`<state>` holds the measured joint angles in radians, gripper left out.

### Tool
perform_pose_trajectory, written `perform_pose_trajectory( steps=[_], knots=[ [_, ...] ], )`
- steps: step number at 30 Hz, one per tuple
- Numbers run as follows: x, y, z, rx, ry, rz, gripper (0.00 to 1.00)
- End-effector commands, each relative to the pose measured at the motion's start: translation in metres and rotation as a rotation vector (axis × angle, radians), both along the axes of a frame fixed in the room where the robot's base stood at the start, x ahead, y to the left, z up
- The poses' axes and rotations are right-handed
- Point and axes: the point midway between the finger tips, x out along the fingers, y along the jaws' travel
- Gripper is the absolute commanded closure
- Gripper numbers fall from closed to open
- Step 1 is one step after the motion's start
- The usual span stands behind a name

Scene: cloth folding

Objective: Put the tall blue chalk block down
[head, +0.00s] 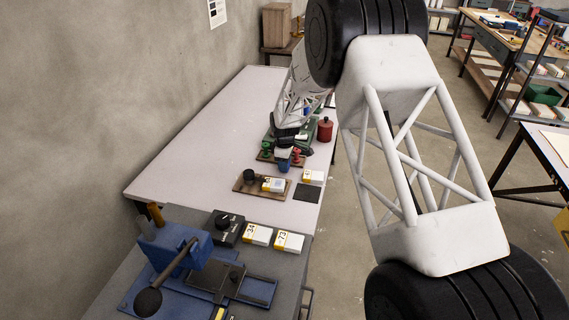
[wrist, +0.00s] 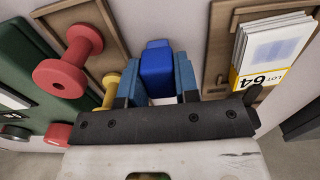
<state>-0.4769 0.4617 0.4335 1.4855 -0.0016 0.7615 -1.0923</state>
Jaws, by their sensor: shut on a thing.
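The blue chalk block (wrist: 157,68) stands out between the two blue fingers of my gripper (wrist: 161,84) in the wrist view. My gripper is shut on it. In the head view the block (head: 285,167) shows below my gripper (head: 284,156), just beyond the wooden tray with the black cylinder. Its lower end is over or near the pale bench top (head: 215,130); I cannot tell whether it touches. The fingers and the wrist bar hide part of the block.
A wooden tray (head: 247,191) holds a black cylinder (head: 250,175) and a white box (head: 273,185). A dark square pad (head: 307,193) lies to its right. A red can (head: 325,130) stands behind. The bench's left side is clear.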

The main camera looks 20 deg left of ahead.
Motion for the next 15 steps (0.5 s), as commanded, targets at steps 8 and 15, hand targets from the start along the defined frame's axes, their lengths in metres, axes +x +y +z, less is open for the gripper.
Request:
perform_pose_trajectory(
  steps=[8, 15],
  knots=[
    [0.0001, 0.0001, -0.0028, 0.000, 0.000, 0.000, 0.60],
    [0.0000, 0.0000, -0.0027, 0.000, 0.000, 0.000, 0.45]
  ],
)
